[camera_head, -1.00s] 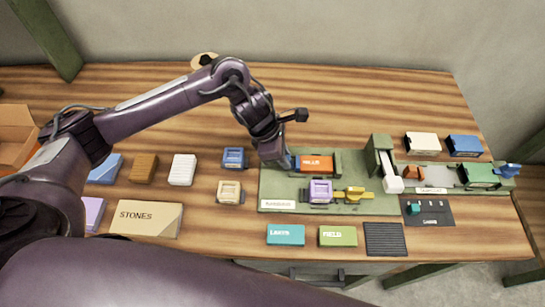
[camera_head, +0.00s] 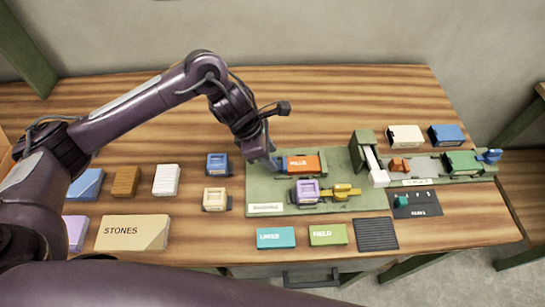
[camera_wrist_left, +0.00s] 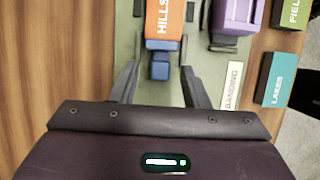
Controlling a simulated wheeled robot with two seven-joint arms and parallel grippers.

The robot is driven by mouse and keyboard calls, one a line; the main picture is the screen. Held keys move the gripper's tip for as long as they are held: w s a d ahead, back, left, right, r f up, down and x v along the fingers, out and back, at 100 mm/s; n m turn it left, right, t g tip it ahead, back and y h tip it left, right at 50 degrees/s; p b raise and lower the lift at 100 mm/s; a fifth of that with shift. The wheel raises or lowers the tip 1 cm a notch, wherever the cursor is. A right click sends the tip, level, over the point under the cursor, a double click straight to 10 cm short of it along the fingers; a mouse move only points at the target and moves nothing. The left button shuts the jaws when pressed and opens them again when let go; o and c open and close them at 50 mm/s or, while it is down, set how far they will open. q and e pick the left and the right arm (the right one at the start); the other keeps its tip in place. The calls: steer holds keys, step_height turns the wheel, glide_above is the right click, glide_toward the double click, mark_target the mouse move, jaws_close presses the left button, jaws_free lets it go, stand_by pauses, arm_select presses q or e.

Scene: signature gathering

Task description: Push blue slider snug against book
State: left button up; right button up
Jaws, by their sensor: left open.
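The orange HILLS book (camera_head: 303,163) lies on the green board (camera_head: 262,190); it also shows in the left wrist view (camera_wrist_left: 166,18). The blue slider (camera_wrist_left: 160,56) sits at the book's near end in the wrist view, its left end in the head view. They look very close; I cannot tell whether they touch. My left gripper (camera_head: 270,157) is open over the board's left edge. Its fingers (camera_wrist_left: 160,80) stand on either side of the slider, with gaps visible. In the head view the gripper partly hides the slider. My right gripper is not in view.
A purple block (camera_head: 306,191) and yellow piece (camera_head: 343,190) sit on the board in front of the book. A green upright frame (camera_head: 366,155) stands to the right. Blue (camera_head: 217,164) and tan (camera_head: 215,199) blocks lie left of the board.

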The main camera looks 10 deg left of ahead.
arm_select(q)
steer(key=v, duration=0.5)
steer(key=shift+r, duration=0.35)
